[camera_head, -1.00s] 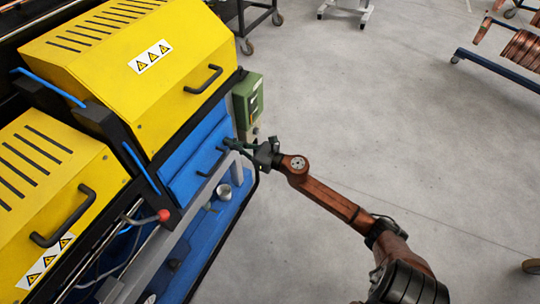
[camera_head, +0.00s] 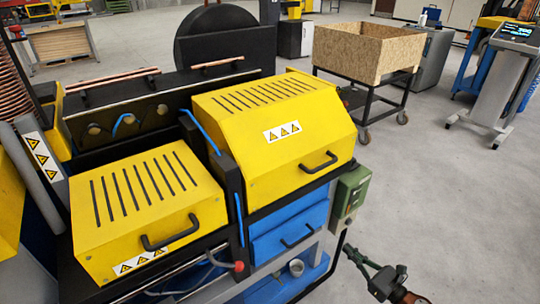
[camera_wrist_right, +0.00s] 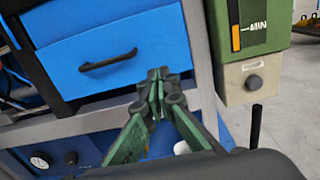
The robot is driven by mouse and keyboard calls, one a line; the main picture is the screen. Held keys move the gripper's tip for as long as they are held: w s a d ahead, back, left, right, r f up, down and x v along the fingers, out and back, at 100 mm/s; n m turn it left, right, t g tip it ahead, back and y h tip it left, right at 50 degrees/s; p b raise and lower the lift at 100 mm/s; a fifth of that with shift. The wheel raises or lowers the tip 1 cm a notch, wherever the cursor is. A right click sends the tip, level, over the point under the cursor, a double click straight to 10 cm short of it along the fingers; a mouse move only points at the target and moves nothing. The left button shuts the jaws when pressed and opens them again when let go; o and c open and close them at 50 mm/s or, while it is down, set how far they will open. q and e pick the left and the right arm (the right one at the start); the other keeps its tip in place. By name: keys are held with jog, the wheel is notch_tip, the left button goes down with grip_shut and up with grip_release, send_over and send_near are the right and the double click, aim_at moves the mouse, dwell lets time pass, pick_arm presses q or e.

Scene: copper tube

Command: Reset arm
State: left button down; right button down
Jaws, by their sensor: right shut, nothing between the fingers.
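My right gripper (camera_head: 362,262) shows at the lower right of the head view, in front of the blue and yellow machine. It also shows in the right wrist view (camera_wrist_right: 158,82), where its green fingers meet at the tips with nothing between them. Behind the fingertips in that view is a blue drawer front (camera_wrist_right: 115,60) with a black handle (camera_wrist_right: 108,61). I cannot tell whether the fingertips touch the machine. My left gripper is in neither view.
The machine has two yellow covers (camera_head: 270,118) with black handles. A green control box (camera_head: 350,195) is on its right side, close to my right gripper. A wooden crate on a wheeled cart (camera_head: 365,55) stands behind. The grey floor (camera_head: 450,200) at the right is clear.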

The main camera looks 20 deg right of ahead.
jog(key=shift+f, duration=0.1)
